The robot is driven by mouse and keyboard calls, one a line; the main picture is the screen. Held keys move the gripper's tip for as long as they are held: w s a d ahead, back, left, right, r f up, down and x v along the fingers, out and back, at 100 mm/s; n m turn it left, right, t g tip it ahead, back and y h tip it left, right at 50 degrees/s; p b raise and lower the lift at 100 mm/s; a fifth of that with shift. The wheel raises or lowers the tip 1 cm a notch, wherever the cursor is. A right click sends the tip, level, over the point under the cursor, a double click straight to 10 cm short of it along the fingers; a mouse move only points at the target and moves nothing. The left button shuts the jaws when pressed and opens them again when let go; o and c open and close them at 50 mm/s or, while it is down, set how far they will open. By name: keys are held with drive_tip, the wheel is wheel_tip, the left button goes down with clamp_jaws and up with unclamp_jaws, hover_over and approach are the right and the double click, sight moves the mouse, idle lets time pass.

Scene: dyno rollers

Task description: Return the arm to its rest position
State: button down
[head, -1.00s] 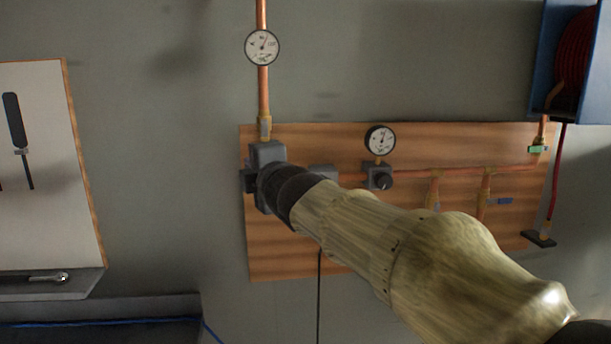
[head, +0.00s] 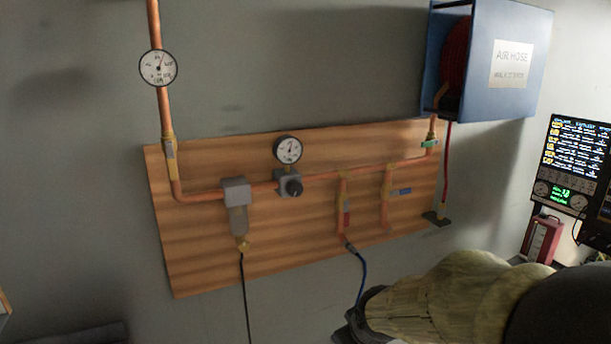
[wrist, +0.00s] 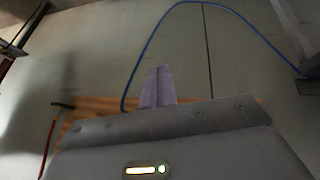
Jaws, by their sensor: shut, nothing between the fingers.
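My arm (head: 430,300), in a tan sleeve with a dark shoulder part, reaches in from the lower right of the head view. Its dark end points left and down, below the wooden pipe board (head: 185,250) in the picture. The fingers are hard to make out there. In the wrist view my gripper (wrist: 158,80) shows its fingers together and empty, pointing up in the picture. The fingers overlap the strip of wood behind them in that view, and I cannot tell how far apart they are.
The board carries copper pipe, a gauge (head: 288,150), a filter (head: 237,195) and valves. A blue hose (head: 361,270) hangs below it. A blue hose-reel box (head: 500,60) is at upper right, with a lit screen (head: 577,160) beyond. Bare wall lies left of the board.

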drive_tip(key=s+d+f+m+g+p, duration=0.1)
drive_tip(key=s+d+f+m+g, duration=0.2)
drive_tip(key=s, duration=0.7)
drive_tip(key=shift+s+d+f+m+h, duration=0.3)
drive_tip(key=shift+d+f+m, duration=0.2)
drive_tip(key=shift+d+m, duration=0.65)
